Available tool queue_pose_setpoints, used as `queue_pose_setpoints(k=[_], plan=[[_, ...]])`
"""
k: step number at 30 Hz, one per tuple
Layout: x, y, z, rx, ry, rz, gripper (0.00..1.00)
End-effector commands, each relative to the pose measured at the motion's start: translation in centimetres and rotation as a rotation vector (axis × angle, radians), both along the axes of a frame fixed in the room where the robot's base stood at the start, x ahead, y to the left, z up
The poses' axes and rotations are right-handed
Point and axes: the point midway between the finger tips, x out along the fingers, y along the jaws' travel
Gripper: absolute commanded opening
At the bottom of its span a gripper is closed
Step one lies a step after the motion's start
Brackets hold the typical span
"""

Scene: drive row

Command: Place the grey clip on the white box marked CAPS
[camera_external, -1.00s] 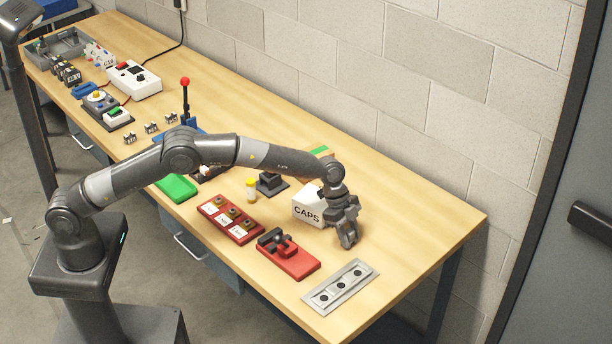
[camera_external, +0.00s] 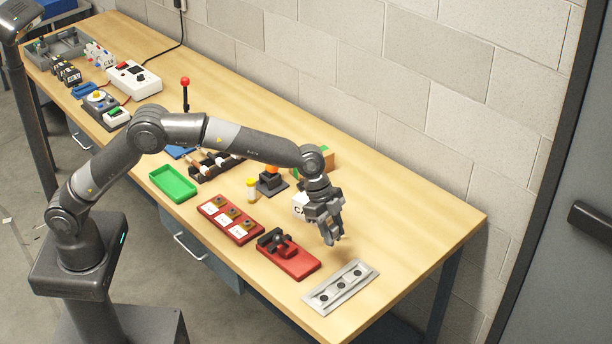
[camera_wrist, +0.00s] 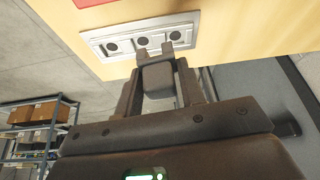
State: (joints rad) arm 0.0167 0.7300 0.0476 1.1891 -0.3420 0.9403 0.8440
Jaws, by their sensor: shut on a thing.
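My gripper (camera_external: 332,235) is shut on a small grey thing, which I take for the grey clip. In the wrist view the clip (camera_wrist: 159,80) shows as a dark grey block between the two fingers (camera_wrist: 158,70); its full shape cannot be told. In the external view my gripper hides most of it. The white box marked CAPS (camera_external: 298,204) stands on the bench just behind and left of my gripper. My gripper and wrist cover much of its front, and only part of its lettering shows. My gripper hangs above the bench, apart from the box as far as I can tell.
A silver plate with dark round holes (camera_external: 317,299) lies at the bench's front edge; it also shows in the wrist view (camera_wrist: 128,34). A red base with a dark clamp (camera_external: 299,265) and a red tray (camera_external: 245,237) lie to the left. Bare bench (camera_external: 420,225) is to the right.

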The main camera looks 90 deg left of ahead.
Motion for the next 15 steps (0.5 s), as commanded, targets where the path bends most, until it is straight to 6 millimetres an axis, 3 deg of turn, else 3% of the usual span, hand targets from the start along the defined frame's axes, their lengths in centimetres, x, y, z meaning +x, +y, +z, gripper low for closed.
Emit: queue_pose_setpoints(k=[5, 15], plan=[[-1.8, 2.3, 2.3, 0.013, 0.006, 0.142, 0.13], [-6.9, 9.7, 6.6, 0.010, 0.003, 0.566, 0.13]])
